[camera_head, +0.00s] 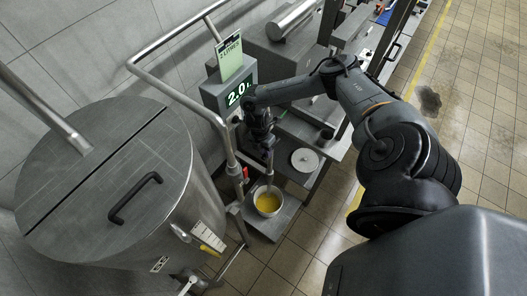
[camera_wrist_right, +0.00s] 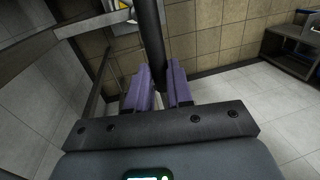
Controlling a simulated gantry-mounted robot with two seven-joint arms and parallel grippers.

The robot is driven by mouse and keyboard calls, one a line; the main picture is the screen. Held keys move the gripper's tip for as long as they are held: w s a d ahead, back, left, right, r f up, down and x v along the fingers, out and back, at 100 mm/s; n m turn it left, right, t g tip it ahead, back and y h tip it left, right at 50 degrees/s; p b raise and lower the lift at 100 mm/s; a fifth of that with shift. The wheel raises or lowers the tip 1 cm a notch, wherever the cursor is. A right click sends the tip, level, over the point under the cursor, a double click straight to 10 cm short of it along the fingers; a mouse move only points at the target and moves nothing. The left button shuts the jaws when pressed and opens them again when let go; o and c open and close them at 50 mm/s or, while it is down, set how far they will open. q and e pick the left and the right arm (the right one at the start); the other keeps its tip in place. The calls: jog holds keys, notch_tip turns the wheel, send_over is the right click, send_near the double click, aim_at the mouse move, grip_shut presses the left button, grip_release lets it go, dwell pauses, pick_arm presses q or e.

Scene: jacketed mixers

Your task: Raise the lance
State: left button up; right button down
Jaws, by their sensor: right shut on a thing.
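The lance (camera_head: 269,168) is a thin metal tube hanging upright below my right gripper (camera_head: 262,132) in the head view. Its lower end is in or just over a bowl (camera_head: 258,208) of yellow liquid (camera_head: 268,202); I cannot tell which. In the right wrist view, the purple fingers of my right gripper (camera_wrist_right: 158,86) are shut on a dark bar (camera_wrist_right: 151,35), which seems to be part of the lance. The grip itself is partly hidden by the arm in the head view. My left gripper is not in view.
A display (camera_head: 236,96) reads about 2.0 under a "2 LITRES" card (camera_head: 229,56). A big lidded steel vessel (camera_head: 85,215) stands at left, with a pipe rail (camera_head: 180,96) beside it. A round pale lid (camera_head: 305,160) lies right of the bowl.

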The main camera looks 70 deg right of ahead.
jog(key=shift+r+p, duration=0.3)
jog(key=shift+r, duration=0.35)
jog(key=shift+a+r, duration=0.1)
jog(key=c, duration=1)
grip_release()
jog(key=shift+w+r, duration=0.1)
jog(key=shift+r, duration=0.2)
jog(key=r, duration=0.3)
jog(key=w+r+b, duration=0.1)
jog(key=r, duration=0.6)
jog(key=shift+w+d, duration=0.4)
